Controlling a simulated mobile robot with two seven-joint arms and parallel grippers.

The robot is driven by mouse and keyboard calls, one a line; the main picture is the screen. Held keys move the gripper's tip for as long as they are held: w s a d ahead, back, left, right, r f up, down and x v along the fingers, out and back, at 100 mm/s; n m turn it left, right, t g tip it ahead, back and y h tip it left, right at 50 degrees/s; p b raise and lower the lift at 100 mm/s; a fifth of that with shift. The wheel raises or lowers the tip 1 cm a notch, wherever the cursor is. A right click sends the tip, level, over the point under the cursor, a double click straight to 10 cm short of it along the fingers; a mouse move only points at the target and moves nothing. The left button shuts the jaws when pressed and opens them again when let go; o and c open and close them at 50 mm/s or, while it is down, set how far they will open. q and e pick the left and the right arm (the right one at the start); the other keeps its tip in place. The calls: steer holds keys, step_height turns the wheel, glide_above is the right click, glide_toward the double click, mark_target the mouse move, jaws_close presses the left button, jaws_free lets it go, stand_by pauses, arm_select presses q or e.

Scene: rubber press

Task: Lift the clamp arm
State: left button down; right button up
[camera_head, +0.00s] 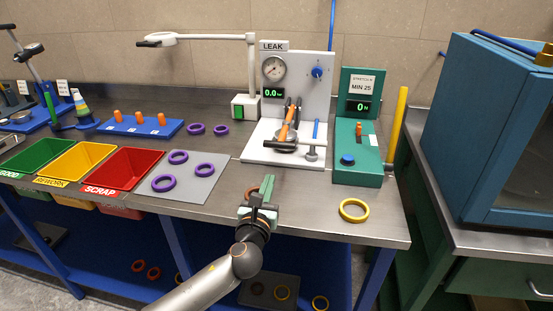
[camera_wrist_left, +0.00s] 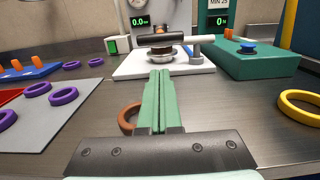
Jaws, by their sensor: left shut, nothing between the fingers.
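The leak tester (camera_head: 318,90) has a white base with a clamp on it. The clamp arm (camera_head: 288,122) is orange and slopes forward and down from a dark bracket. A black crossbar handle (camera_head: 280,146) is at its front end. In the left wrist view the black crossbar (camera_wrist_left: 161,38) lies level above a round dark and metal seat (camera_wrist_left: 161,54). My left gripper (camera_head: 267,186) has green fingers, shut and empty, over the bench in front of the tester and apart from the clamp. The closed fingers also show in the left wrist view (camera_wrist_left: 159,90). My right gripper is out of view.
A brown-orange ring (camera_wrist_left: 128,118) lies beside my left fingers. A yellow ring (camera_head: 354,210) lies to the right. The green stretch tester (camera_head: 358,160) stands right of the leak tester. A grey mat (camera_head: 190,189) with purple rings is left. Bare bench lies in between.

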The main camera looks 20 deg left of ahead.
arm_select(q)
steer(key=b+x, duration=0.1)
steer(key=x, duration=0.8)
steer(key=shift+w+a, duration=0.15)
steer(key=shift+w, duration=0.35)
steer(key=shift+r, duration=0.1)
